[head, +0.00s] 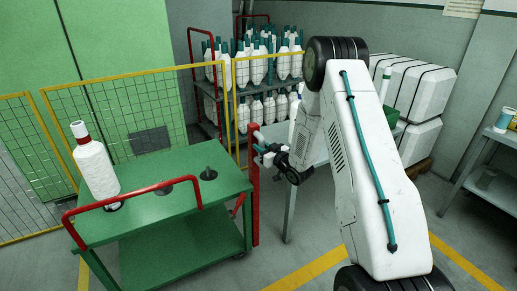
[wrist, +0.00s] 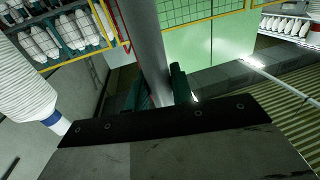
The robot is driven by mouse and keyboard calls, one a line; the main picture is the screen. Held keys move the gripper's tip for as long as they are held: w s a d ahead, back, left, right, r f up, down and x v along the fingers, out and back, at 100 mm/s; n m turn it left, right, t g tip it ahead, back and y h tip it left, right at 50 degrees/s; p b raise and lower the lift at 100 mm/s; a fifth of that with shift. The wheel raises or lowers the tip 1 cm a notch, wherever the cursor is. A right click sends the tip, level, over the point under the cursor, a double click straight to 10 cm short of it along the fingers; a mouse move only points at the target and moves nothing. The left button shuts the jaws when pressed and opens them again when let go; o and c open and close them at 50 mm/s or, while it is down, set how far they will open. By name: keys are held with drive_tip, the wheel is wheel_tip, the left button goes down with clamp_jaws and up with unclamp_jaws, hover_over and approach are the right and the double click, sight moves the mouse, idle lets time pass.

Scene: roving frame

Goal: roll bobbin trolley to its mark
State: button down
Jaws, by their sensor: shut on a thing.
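The bobbin trolley (head: 158,215) is a green two-deck cart with red rails, left of centre in the head view. One white bobbin (head: 97,170) with a red neck band stands at its left end; dark round seats show on the rest of its top. My gripper (head: 266,150) is at the trolley's right end, by a red upright post (head: 255,205). My arm hides part of this area. I cannot make out the floor mark.
A yellow-framed mesh fence (head: 120,77) stands behind the trolley. A rack (head: 225,85) of white bobbins is beyond it. A grey table (head: 312,148) stands behind my gripper, and another table (head: 497,136) at far right. Yellow lines (head: 305,268) cross the grey floor.

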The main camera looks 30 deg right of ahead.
drive_tip(key=d, duration=0.3)
drive_tip(key=shift+d, duration=0.4)
idle(0.6)
drive_tip(key=c, duration=0.9)
unclamp_jaws()
drive_tip(key=shift+o, duration=0.2)
drive_tip(key=shift+s, duration=0.1)
drive_tip(key=s+d, duration=0.1)
drive_tip(key=s, duration=0.5)
drive_tip(key=shift+s+d, duration=0.15)
drive_tip(key=shift+s, duration=0.2)
